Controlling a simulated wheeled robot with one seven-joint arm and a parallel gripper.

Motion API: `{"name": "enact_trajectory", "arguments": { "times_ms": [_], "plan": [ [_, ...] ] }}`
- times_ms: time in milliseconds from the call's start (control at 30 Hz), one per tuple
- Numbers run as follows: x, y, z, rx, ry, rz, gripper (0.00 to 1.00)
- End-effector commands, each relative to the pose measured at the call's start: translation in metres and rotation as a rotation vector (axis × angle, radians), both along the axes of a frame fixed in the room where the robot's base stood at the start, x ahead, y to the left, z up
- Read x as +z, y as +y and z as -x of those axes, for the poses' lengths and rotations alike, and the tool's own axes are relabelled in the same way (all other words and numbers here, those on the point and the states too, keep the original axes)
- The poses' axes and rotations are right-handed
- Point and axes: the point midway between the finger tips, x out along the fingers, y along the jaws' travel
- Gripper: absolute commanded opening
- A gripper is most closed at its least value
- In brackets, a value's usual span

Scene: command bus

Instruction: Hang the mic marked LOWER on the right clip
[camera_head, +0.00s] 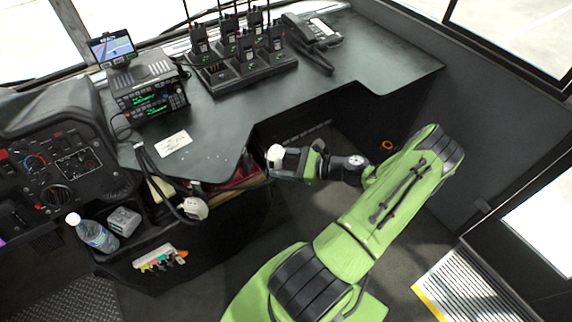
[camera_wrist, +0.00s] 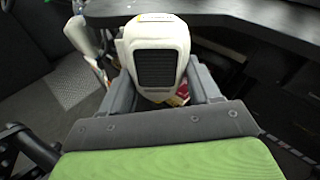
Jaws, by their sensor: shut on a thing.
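My gripper (camera_head: 284,163) is shut on a white mic at the edge of the desk, in front of the storage pocket. The held mic (camera_wrist: 155,55) has a dark ribbed grille facing the wrist camera, with a finger on each side of it. Its white end also shows in the head view (camera_head: 275,153). A second white mic (camera_head: 194,208) hangs at the desk front to the left, with a black cord above it. It seems to be the pale shape at the left of the wrist view. I cannot read a LOWER mark on either mic, and the right clip is not clearly visible.
Two stacked radios (camera_head: 150,97) stand on the desk (camera_head: 225,130), with a white label card (camera_head: 174,143) in front. A charger rack (camera_head: 243,68) with several handheld radios and a phone (camera_head: 312,32) are at the back. A bottle (camera_head: 92,233) stands at lower left. Floor right of the pocket is clear.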

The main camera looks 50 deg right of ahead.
Motion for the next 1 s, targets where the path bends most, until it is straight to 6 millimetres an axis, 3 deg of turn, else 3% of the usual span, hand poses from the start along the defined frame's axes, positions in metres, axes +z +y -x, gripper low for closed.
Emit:
{"name": "enact_trajectory", "arguments": {
  "times_ms": [533, 1000],
  "plan": [
    [-0.018, 0.022, -0.048, 0.004, 0.001, 0.0, 0.32],
    [-0.02, 0.024, -0.056, 0.002, 0.001, 0.0, 0.32]
  ]
}}
